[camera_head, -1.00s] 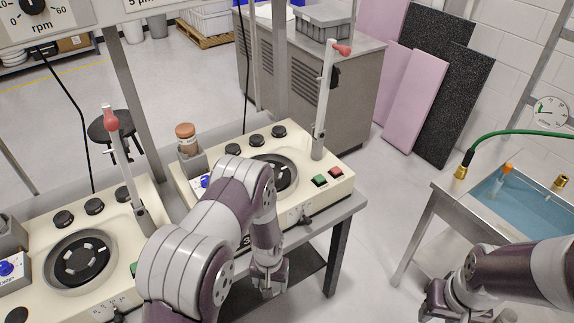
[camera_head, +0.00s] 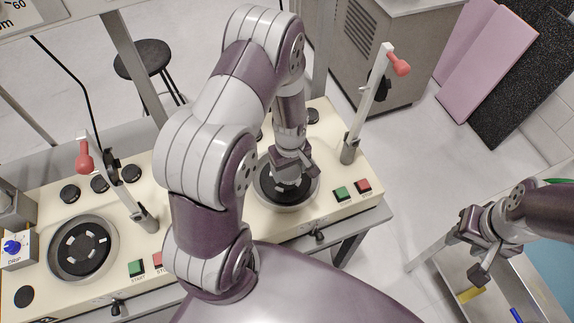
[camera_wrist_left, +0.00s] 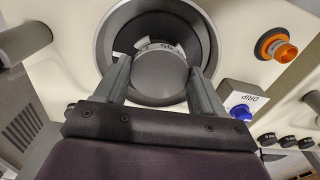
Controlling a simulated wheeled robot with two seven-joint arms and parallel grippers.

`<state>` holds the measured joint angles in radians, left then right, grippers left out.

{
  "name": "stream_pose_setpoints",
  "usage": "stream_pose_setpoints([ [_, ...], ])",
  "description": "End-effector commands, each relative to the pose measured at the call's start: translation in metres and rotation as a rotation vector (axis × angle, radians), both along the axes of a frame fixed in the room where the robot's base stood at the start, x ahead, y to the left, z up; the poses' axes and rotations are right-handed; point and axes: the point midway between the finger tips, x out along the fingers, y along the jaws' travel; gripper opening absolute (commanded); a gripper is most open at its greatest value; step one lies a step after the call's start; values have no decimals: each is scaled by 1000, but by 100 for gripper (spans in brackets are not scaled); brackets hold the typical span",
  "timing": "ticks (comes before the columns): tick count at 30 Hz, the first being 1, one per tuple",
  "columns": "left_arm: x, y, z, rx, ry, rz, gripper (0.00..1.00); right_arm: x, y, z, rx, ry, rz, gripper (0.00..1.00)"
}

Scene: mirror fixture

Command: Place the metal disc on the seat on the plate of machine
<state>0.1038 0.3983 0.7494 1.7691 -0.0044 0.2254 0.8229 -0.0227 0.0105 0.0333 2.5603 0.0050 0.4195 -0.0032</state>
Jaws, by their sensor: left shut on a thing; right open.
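The grey metal disc (camera_wrist_left: 160,80) sits between the two fingers of my left gripper (camera_wrist_left: 160,88) in the left wrist view. My left gripper (camera_head: 289,172) is shut on it, over the round well of the right-hand machine (camera_head: 330,205). The dark plate (camera_wrist_left: 185,22) with pale segments shows just beyond the disc, partly hidden by it. In the head view the gripper covers much of the dark plate (camera_head: 268,190). I cannot tell whether the disc touches the seat. My right gripper (camera_head: 476,258) is open and empty, away from the machines at the right.
A second machine (camera_head: 40,290) with an empty dark plate (camera_head: 83,248) stands at the left. A sink (camera_head: 505,290) is at right.

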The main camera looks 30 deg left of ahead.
Motion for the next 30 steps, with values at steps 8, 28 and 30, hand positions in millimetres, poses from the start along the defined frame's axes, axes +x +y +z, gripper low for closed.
stream_pose_setpoints([
  [8, 12, 16, -30, -1, 4, -3, 34, 0, 0, 18, 0, 0, 0, 43],
  [28, 13, 16, -52, 0, -1, -2, 95, 0, 0, 21, 0, 0, 0, 43],
  [30, 14, 16, -51, 0, -1, -2, 95, 0, 0, 20, 0, 0, 0, 43],
])
